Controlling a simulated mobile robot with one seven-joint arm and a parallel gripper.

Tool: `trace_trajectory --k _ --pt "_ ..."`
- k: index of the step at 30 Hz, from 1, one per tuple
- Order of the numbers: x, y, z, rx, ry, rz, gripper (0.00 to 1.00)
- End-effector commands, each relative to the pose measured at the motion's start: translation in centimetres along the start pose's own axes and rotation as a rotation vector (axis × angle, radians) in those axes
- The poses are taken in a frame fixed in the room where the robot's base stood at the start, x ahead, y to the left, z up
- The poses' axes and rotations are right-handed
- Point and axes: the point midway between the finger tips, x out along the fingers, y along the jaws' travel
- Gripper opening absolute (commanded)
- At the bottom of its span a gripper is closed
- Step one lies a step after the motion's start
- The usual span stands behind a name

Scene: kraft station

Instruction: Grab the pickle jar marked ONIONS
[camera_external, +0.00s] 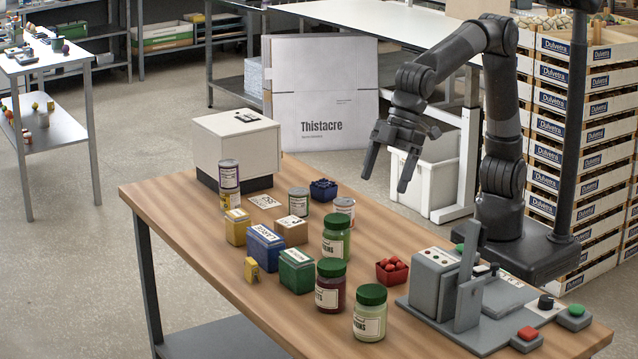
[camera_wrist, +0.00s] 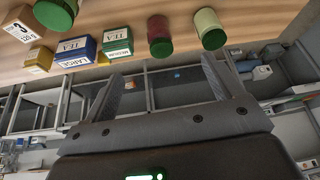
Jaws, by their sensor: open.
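Three jars with green lids stand on the wooden table (camera_external: 190,215). The front pale jar (camera_external: 369,325) has a label that seems to end in "ONS", small and hard to read; it also shows at the top of the wrist view (camera_wrist: 206,22). A dark red jar (camera_external: 331,298) stands left of it, its label ending in "TS". A green jar (camera_external: 336,245) stands farther back. My gripper (camera_external: 387,182) is open and empty, raised in the air behind the jars and apart from them. In the wrist view its fingers (camera_wrist: 162,70) have nothing between them.
A red berry basket (camera_external: 391,272) and a grey device (camera_external: 435,290) stand right of the jars. Green (camera_external: 296,275), blue (camera_external: 265,250) and yellow (camera_external: 236,232) tea boxes stand left. Cans, a cardboard box (camera_external: 291,232) and a white-topped cabinet (camera_external: 235,145) are farther back.

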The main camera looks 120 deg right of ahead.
Motion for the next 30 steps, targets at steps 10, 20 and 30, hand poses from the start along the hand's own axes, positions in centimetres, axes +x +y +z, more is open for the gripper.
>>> trace_trajectory --k 10,20,30 --pt "9.6 -9.1 -6.5 -0.051 -0.016 -0.010 0.85" --pt "13.8 -13.0 -8.0 -0.070 -0.018 -0.013 0.85" --pt "18.4 -13.0 -7.8 -0.070 -0.020 -0.012 0.85"
